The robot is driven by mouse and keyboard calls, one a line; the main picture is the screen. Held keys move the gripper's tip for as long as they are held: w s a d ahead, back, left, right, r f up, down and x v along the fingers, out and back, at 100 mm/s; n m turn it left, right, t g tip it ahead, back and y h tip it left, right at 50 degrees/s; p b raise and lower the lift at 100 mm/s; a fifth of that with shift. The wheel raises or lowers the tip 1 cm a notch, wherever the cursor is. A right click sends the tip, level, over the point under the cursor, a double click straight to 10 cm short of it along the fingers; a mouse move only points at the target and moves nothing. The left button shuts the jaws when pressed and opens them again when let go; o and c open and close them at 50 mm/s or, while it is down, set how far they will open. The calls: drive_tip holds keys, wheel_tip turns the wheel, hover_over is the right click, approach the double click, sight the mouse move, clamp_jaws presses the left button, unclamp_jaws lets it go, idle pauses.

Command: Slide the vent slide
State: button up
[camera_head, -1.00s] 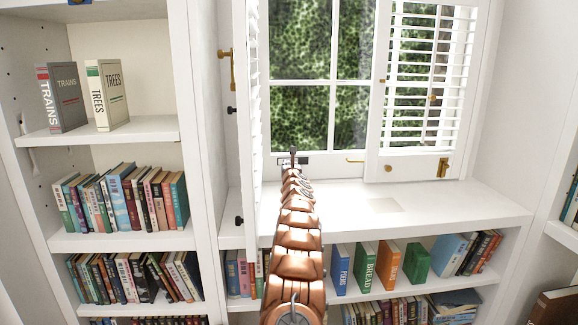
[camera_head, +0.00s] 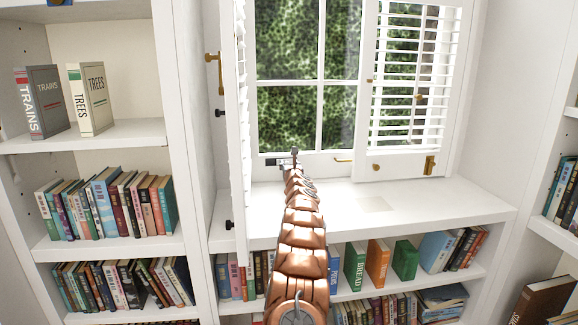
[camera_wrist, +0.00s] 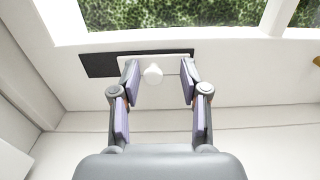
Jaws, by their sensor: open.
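The vent slide is set low in the white window frame. In the wrist view it shows as a round white knob (camera_wrist: 153,74) on a pale plate, with a dark slot (camera_wrist: 98,65) to its left. In the head view the dark slot (camera_head: 272,161) is small and partly hidden by my gripper (camera_head: 295,155). In the wrist view my gripper (camera_wrist: 158,82) is open, its two padded fingers on either side of the knob. Gaps show on both sides, wider on the right; the left finger is nearer the knob.
A bare white sill (camera_head: 420,205) lies below the window. A louvred shutter (camera_head: 415,90) covers the window's right part, and another shutter (camera_head: 241,110) stands swung open at left. Bookshelves (camera_head: 110,250) fill the left and the space under the sill.

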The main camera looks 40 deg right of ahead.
sight(288, 163)
drive_tip(key=shift+a, duration=0.1)
drive_tip(key=shift+a+r, duration=0.1)
drive_tip(key=shift+a, duration=0.05)
drive_tip(key=shift+v, duration=1)
drive_tip(key=shift+s+a+r, duration=0.1)
drive_tip(key=shift+s+a, duration=0.15)
drive_tip(key=shift+s, duration=0.2)
drive_tip(key=shift+v, duration=0.8)
drive_tip(key=shift+s+a, duration=0.2)
drive_tip(key=shift+s, duration=0.3)
drive_tip(key=shift+v, duration=0.75)
drive_tip(key=shift+f, duration=0.2)
